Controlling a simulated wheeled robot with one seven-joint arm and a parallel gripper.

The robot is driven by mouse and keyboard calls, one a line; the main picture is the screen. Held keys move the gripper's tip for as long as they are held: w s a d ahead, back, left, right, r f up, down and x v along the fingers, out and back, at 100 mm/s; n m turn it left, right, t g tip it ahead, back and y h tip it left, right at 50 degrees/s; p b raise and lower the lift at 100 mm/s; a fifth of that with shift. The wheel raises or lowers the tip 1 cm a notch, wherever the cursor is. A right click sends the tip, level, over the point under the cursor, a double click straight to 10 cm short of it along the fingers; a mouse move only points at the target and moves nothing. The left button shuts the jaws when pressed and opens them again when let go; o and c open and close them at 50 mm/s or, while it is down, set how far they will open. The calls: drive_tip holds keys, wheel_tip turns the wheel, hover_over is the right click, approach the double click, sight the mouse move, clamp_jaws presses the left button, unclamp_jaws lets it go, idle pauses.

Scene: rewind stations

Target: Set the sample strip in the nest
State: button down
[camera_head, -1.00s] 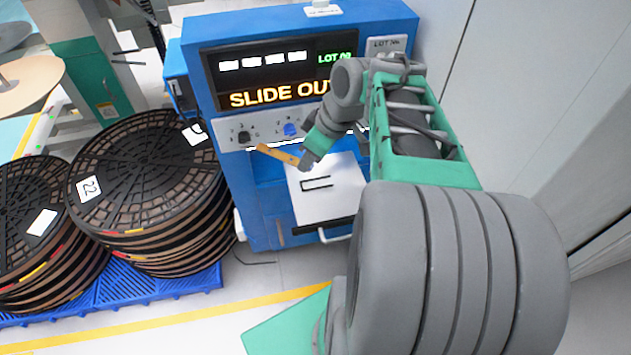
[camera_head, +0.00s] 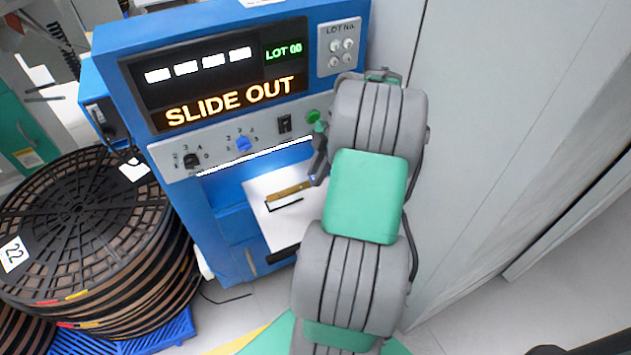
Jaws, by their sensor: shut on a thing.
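The sample strip (camera_head: 289,194) is a thin tan-brown bar over the white slide-out tray (camera_head: 262,186) of the blue machine. My gripper (camera_head: 312,182) is shut on the strip's right end, mostly hidden behind my arm. The nest (camera_head: 284,206) shows as a dark outline on the tray, just in front of the strip and partly covered by it. Whether the strip touches the tray cannot be told.
The blue machine (camera_head: 215,240) has a lit display (camera_head: 220,75) reading SLIDE OUT, and knobs (camera_head: 243,143) above the tray. Stacked reels (camera_head: 80,225) stand on a blue pallet (camera_head: 160,338) at the left. A grey wall (camera_head: 480,150) is close at the right.

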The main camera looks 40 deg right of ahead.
sight(312, 190)
drive_tip(key=shift+w+d+f, duration=0.2)
drive_tip(key=shift+w+f, duration=0.05)
drive_tip(key=shift+f, duration=0.15)
drive_tip(key=shift+w+d+f+b, duration=0.1)
drive_tip(key=shift+f+b, duration=0.1)
drive_tip(key=shift+f, duration=0.7)
drive_tip(key=shift+w+d+f+b, duration=0.1)
drive_tip(key=shift+f+b, duration=0.05)
drive_tip(key=shift+f, duration=0.7)
drive_tip(key=c, duration=1.3)
unclamp_jaws()
drive_tip(key=shift+f, duration=0.1)
drive_tip(key=shift+o, duration=0.2)
drive_tip(key=p+v, duration=0.2)
drive_tip(key=v, duration=0.5)
drive_tip(key=shift+r, duration=0.3)
